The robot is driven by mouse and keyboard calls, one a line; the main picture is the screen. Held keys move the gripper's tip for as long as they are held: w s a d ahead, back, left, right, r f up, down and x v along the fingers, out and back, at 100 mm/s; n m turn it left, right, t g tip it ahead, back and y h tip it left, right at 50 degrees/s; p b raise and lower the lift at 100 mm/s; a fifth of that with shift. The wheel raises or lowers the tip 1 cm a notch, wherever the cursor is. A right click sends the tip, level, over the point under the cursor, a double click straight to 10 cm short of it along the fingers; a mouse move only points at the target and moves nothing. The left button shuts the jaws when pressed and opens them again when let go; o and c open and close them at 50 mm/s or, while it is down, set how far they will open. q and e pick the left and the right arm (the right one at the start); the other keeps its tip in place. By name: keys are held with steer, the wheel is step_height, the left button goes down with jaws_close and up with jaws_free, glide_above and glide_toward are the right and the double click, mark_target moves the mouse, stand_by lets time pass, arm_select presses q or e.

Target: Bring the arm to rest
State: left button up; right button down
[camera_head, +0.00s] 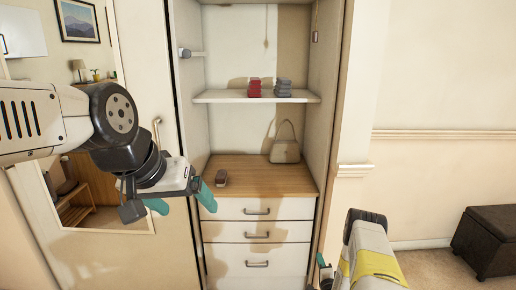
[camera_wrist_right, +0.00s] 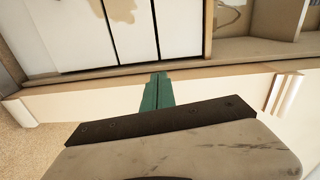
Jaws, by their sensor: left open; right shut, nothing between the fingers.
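My left arm comes in from the left in the head view, raised in front of the mirrored door. Its left gripper (camera_head: 183,203) has two teal fingers spread apart with nothing between them, left of the wardrobe's drawers. My right arm stands low at the right in the head view, and its gripper is mostly hidden there. In the right wrist view my right gripper (camera_wrist_right: 157,92) has its teal fingers together and empty, in front of the cream wall.
A shelf (camera_head: 225,97) holds red (camera_head: 254,88) and grey (camera_head: 283,88) folded stacks. A dark ottoman (camera_head: 490,240) stands at the right. Floor left of it is clear.

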steer(key=w+r+n+g, duration=0.1)
steer(key=w+r+n, duration=0.15)
steer(key=r, duration=0.65)
steer(key=w+r+n+g, duration=0.2)
steer(key=w+r, duration=0.2)
steer(key=r, duration=0.5)
steer(key=w+r+n+g, duration=0.15)
steer(key=w+r, duration=0.25)
steer(key=r, duration=0.6)
steer(key=s+a+r+n, duration=0.2)
steer(key=s+r, duration=0.3)
steer(key=r, duration=0.6)
steer(key=s+a+r+n+g, duration=0.3)
steer(key=s+r, duration=0.6)
steer(key=s, duration=0.1)
steer(key=s+a+r+n+g, duration=0.1)
steer(key=s+a+n, duration=0.1)
steer(key=s, duration=0.8)
steer(key=s+a+r+n+g+y, duration=0.1)
steer(key=s+a+r+n, duration=0.1)
steer(key=s, duration=0.8)
steer(key=s+a+r+n+g, duration=0.1)
steer(key=s+a+r+n, duration=0.1)
steer(key=s, duration=0.8)
steer(key=shift+a+g+y, duration=0.35)
steer(key=shift+a+y, duration=0.05)
steer(key=shift+s, duration=0.1)
